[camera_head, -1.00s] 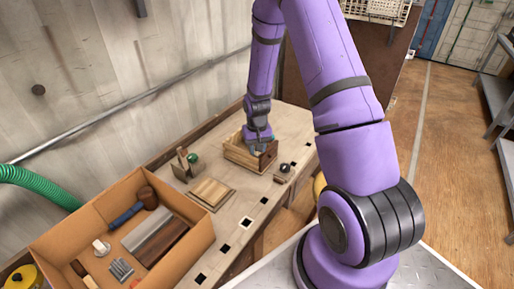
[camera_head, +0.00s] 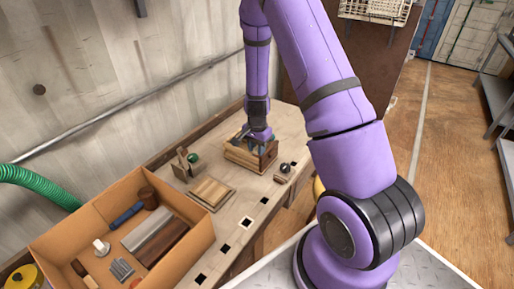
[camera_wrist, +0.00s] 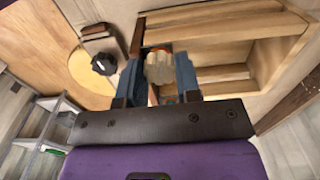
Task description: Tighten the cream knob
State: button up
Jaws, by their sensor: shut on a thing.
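The cream knob (camera_wrist: 158,66), lobed and pale, sits between the two blue-grey fingers of my gripper (camera_wrist: 157,72) in the wrist view. The fingers are shut on it from both sides. It is at the end of an open wooden box (camera_wrist: 290,30). In the head view my gripper (camera_head: 257,145) points down into the wooden box (camera_head: 240,157), and I cannot make out the cream knob there. How far the knob is screwed in cannot be seen.
A dark knob (camera_head: 285,168) stands on the bench just right of the box; it also shows in the wrist view (camera_wrist: 103,62). A green ball-topped piece (camera_head: 193,158) and a wooden board (camera_head: 212,191) lie left. A cardboard box (camera_head: 185,262) of tools fills the near bench end.

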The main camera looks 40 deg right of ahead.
jog(key=shift+m, duration=0.6)
jog(key=o, duration=0.9)
notch_tip(320, 180, up, 11)
jog(key=shift+f, duration=0.1)
dwell(0.5)
